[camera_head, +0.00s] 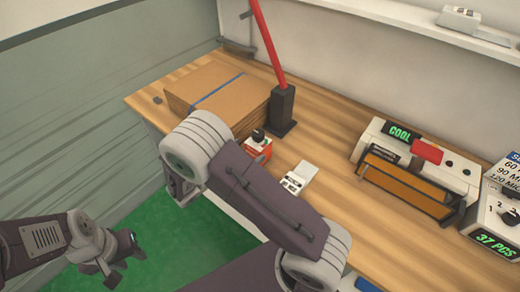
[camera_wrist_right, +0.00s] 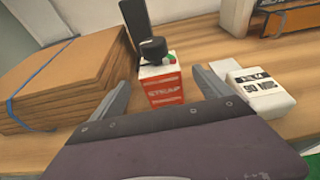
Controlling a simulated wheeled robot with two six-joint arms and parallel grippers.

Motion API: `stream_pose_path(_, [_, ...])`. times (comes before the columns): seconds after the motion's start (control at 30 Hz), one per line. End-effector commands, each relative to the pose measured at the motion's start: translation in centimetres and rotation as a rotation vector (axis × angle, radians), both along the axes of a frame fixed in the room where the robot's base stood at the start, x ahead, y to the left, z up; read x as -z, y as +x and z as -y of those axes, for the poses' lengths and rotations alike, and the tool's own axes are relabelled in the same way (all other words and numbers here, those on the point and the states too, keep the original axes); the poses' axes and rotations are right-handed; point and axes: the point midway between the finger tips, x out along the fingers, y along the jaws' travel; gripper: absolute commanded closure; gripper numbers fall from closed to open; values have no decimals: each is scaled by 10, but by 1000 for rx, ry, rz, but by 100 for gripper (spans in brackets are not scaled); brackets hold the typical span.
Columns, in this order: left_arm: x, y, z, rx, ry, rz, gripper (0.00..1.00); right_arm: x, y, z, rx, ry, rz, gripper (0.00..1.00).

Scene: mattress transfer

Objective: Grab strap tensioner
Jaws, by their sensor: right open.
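A small red-and-white box with a black knob on top (camera_head: 258,147), which looks like the strap tensioner, stands on the wooden table. In the right wrist view its red front with white lettering (camera_wrist_right: 164,93) faces me. My right gripper (camera_wrist_right: 164,90) is open, its two fingers at either side of the box in that view with gaps between; I cannot tell how far ahead the box is. In the head view my right arm hides most of that gripper. My left gripper (camera_head: 124,262) is open and empty over the green floor at the lower left.
A stack of flat cardboard (camera_head: 215,90) with a blue strap lies left of the box. A black post with a red bar (camera_head: 283,108) stands behind it. A small white device (camera_head: 298,178) lies to its right. A sealing machine (camera_head: 410,170) stands further right.

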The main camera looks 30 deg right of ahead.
Motion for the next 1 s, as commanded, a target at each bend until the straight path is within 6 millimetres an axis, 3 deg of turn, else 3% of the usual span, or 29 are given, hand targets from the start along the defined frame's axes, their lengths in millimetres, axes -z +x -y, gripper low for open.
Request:
stream_pose_path(0.27, [-1, 0, 0, 0, 0, 0, 64, 6, 7, 19, 4, 2, -1, 11])
stream_pose_path(0.5, [-3, 0, 0, 0, 0, 0, 64, 18, 23, 54, 6, 2, -2, 11])
stream_pose_path(0.77, [-3, 0, 0, 0, 0, 0, 64, 20, 25, 58, 4, 4, 1, 11])
stream_pose_path(1.0, [-3, 0, 0, 0, 0, 0, 64, 20, 25, 58, 3, 3, 0, 75])
